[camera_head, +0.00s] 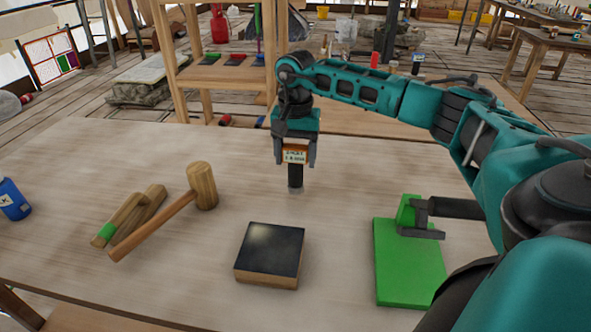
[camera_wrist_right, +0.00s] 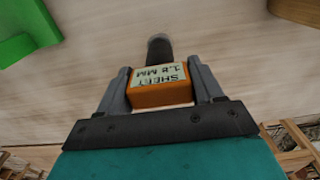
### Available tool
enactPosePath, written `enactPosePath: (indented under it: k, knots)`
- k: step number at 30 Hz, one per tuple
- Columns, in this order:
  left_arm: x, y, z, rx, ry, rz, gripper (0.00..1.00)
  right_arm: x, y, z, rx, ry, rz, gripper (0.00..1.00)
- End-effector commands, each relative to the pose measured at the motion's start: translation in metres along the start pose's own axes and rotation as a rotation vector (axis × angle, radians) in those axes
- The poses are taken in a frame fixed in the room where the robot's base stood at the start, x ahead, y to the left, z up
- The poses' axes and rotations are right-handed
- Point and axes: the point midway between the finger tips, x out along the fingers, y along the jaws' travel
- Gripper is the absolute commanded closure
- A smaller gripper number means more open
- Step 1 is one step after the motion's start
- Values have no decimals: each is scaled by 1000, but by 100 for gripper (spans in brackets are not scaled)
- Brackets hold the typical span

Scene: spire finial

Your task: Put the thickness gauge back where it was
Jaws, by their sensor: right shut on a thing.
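The thickness gauge (camera_head: 295,157) has an orange-brown body, a pale label and a dark rod pointing down. Its label, seen in the right wrist view (camera_wrist_right: 161,73), reads "SHEET 1.8 MM". My right gripper (camera_head: 295,160) is shut on the gauge's body, with one finger on each side. The gauge is upright over the far middle of the table (camera_head: 345,190). I cannot tell whether its lower end touches the tabletop. My left gripper is not in view.
A black-topped wooden block (camera_head: 270,250) lies nearer in the middle. A green board (camera_head: 408,265) with a dark-handled tool (camera_head: 455,208) is at right. A mallet (camera_head: 201,186), wooden pieces (camera_head: 140,212) and a blue can (camera_head: 13,198) are at left. A shelf stands behind.

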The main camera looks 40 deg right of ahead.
Motion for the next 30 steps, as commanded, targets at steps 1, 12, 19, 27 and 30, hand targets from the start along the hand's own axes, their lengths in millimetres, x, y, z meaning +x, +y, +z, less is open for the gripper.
enactPosePath:
  k: [1,12,19,27,30]
  knots:
    - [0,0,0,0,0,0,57,3,0,0,0,0,0,70]
    - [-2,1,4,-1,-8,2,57,43,0,0,-2,0,-1,70]
    - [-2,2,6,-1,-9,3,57,44,0,0,-1,0,-1,70]
    - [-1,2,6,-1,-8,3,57,46,0,0,-1,0,0,18]
    - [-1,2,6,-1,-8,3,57,46,0,0,-1,-1,0,8]
